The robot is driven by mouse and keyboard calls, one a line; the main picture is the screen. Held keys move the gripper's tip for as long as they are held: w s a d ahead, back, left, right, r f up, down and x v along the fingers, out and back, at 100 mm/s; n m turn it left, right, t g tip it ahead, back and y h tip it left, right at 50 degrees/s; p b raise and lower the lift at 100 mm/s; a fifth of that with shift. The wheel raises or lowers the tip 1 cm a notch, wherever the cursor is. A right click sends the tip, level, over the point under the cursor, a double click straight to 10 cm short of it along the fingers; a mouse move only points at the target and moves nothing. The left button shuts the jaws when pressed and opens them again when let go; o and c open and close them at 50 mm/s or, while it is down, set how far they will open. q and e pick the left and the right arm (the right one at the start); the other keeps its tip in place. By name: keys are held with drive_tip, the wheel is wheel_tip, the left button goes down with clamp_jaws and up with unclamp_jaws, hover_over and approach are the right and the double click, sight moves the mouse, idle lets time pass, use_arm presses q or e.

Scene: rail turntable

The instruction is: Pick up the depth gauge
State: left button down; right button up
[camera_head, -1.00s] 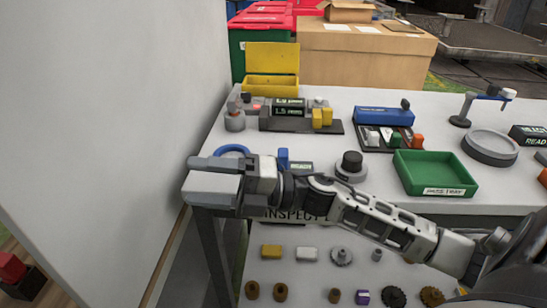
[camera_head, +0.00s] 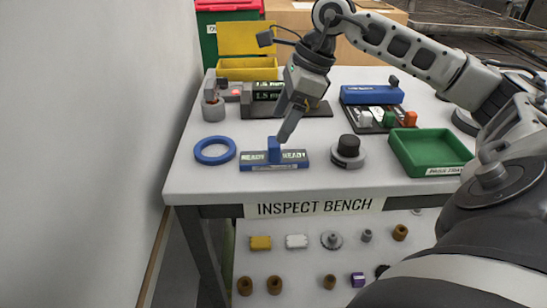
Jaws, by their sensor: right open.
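A blue bar-shaped device with an upright blue block and a lit READY display (camera_head: 260,162) lies near the bench's front edge; it looks like the depth gauge. My right gripper (camera_head: 287,132) reaches down from the upper right, with its fingertips just above and slightly right of the upright block. It is open and holds nothing. Only one finger shows clearly, and I cannot tell whether it touches the block. My left gripper is not in view.
A blue ring (camera_head: 214,158) lies left of the gauge and a grey disc with a black knob (camera_head: 347,163) stands right. A green tray (camera_head: 400,155) is farther right. A dark device with displays (camera_head: 320,108) sits behind. A wall (camera_head: 90,150) runs along the left.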

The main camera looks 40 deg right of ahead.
sight(274, 140)
drive_tip(key=x, duration=0.2)
drive_tip(key=shift+a+f, duration=0.15)
drive_tip(key=shift+f, duration=0.1)
drive_tip(key=x, duration=0.4)
drive_tip(key=shift+s+a+f, duration=0.15)
drive_tip(key=shift+s+a, duration=0.05)
drive_tip(key=shift+s, duration=0.05)
drive_tip(key=shift+w+a+f, duration=0.1)
drive_tip(key=shift+w+f, duration=0.05)
drive_tip(key=shift+f, duration=0.25)
drive_tip(key=c, duration=1.2)
drive_tip(key=shift+o, duration=0.2)
drive_tip(key=shift+r, duration=0.1)
